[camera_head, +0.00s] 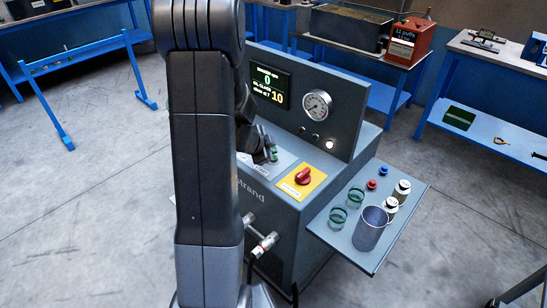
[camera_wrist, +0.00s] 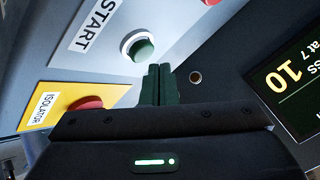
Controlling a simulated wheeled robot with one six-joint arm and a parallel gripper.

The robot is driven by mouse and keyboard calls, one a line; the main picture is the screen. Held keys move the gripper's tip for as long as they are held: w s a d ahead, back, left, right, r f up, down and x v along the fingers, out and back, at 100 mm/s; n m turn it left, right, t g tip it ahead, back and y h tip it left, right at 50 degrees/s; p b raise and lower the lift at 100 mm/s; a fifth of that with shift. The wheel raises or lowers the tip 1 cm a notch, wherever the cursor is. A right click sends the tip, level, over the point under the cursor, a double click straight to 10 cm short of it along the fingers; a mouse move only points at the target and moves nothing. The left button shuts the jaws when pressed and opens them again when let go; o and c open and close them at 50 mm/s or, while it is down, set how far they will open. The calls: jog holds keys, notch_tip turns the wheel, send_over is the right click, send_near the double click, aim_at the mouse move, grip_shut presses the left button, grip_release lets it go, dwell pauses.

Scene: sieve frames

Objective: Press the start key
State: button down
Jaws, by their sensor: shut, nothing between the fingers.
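The start key is a green button in a pale ring (camera_wrist: 138,46) on the grey panel in the wrist view. A white START label (camera_wrist: 92,22) lies beside it. My gripper (camera_wrist: 157,72) is shut and empty, its fingertips close to the key's lower right edge in the picture. Whether they touch the key cannot be told. In the head view my gripper (camera_head: 270,153) is over the console's sloping panel, largely behind my arm, and the key is hard to make out there.
A red isolator knob (camera_head: 303,176) sits on a yellow plate near my gripper. Behind the panel stand a lit display (camera_head: 270,85) and a round gauge (camera_head: 317,105). A side shelf (camera_head: 352,254) holds a grey cup (camera_head: 371,230), glasses and small bottles.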

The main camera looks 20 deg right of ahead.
jog(key=shift+f, duration=0.2)
jog(key=shift+f, duration=0.25)
jog(key=shift+f, duration=0.5)
dwell(0.8)
jog(key=shift+r, duration=0.1)
jog(key=shift+r+p, duration=0.85)
jog(key=shift+p, duration=0.15)
jog(key=shift+r, duration=0.1)
notch_tip(320, 180, up, 5)
jog(key=p, duration=0.6)
jog(key=shift+f, duration=0.2)
